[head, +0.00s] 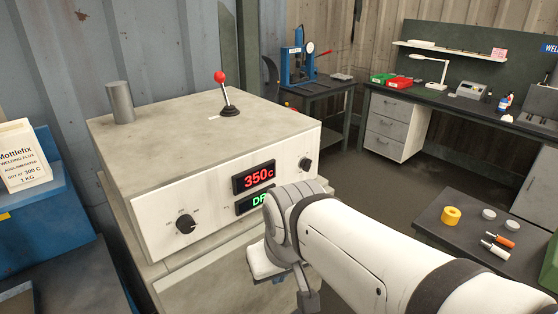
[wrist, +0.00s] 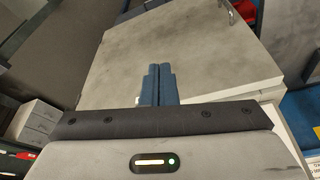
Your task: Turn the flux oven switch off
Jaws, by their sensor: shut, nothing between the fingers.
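The flux oven (head: 180,140) is a pale grey box with a red 350c display (head: 253,177) and a green display (head: 255,200) partly covered by my arm. A lever switch with a red ball (head: 220,77) stands on a black base on the oven's top, tilted slightly left in the head view. My gripper's blue fingers (wrist: 155,84) are shut together and empty in the wrist view, with the oven's top (wrist: 205,55) beyond them. In the head view my arm reaches in front of the oven's right front; the fingertips are hidden there.
A grey cylinder (head: 120,102) stands at the top's back left. Dark knobs (head: 186,223) sit on the front panel. A blue shelf with a flux bag (head: 24,157) is at left. A low table with small parts (head: 452,215) is at right.

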